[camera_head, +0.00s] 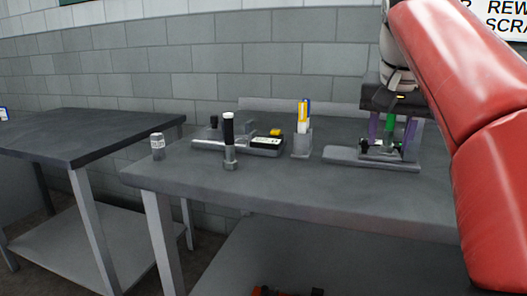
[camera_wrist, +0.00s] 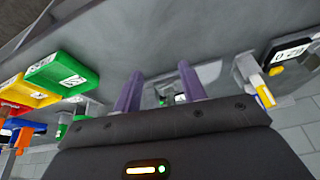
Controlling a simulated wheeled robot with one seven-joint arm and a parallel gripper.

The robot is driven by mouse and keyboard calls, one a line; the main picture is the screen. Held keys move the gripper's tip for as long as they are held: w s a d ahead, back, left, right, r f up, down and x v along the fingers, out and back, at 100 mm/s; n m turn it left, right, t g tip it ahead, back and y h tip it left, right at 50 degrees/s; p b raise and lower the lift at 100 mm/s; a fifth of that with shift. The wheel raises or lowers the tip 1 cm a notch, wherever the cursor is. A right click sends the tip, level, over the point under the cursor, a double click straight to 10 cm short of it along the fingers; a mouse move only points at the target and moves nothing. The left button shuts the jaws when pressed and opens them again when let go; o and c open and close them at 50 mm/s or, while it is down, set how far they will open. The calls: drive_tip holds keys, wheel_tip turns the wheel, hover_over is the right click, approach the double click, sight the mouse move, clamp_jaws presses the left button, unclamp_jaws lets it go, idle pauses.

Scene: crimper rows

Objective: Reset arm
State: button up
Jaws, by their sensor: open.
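My gripper (camera_head: 390,148) is at the right of the head view, pointing down over a grey fixture (camera_head: 345,155) on the workbench. Its two purple fingers are apart. A green upright part (camera_head: 390,128) shows between the fingers; I cannot tell whether they touch it. In the wrist view, the open fingers of my gripper (camera_wrist: 160,78) stand either side of a pale plate, with a small dark and green part (camera_wrist: 180,98) low between them. My red arm covers the bench's right end in the head view.
The grey workbench (camera_head: 330,190) carries a black-handled tool (camera_head: 229,130), a small labelled container (camera_head: 158,148), a device with a display (camera_head: 267,142) and a holder (camera_head: 302,145) with yellow and blue items. Green (camera_wrist: 68,73) and yellow (camera_wrist: 28,92) bins show in the wrist view.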

drive_tip(key=s+a+f+n, duration=0.1)
drive_tip(key=s+f, duration=0.1)
drive_tip(key=f, duration=0.1)
drive_tip(key=s+a+f+n, duration=0.1)
drive_tip(key=s+f, duration=0.2)
drive_tip(key=f, duration=0.1)
drive_tip(key=s+a+f, duration=0.2)
drive_tip(key=f, duration=0.1)
drive_tip(key=shift+s+a+f+n+t+y, duration=0.1)
drive_tip(key=shift+s+f+n+t+y, duration=0.2)
drive_tip(key=shift+f+n, duration=0.1)
drive_tip(key=s+a+f+n, duration=0.1)
drive_tip(key=s+f, duration=0.4)
drive_tip(key=f, duration=0.4)
drive_tip(key=s+a+f+n+y, duration=0.1)
drive_tip(key=s+f, duration=0.4)
drive_tip(key=f, duration=0.4)
drive_tip(key=shift+s+a+f+t, duration=0.2)
drive_tip(key=shift+a+f+t, duration=0.05)
drive_tip(key=shift+t, duration=0.15)
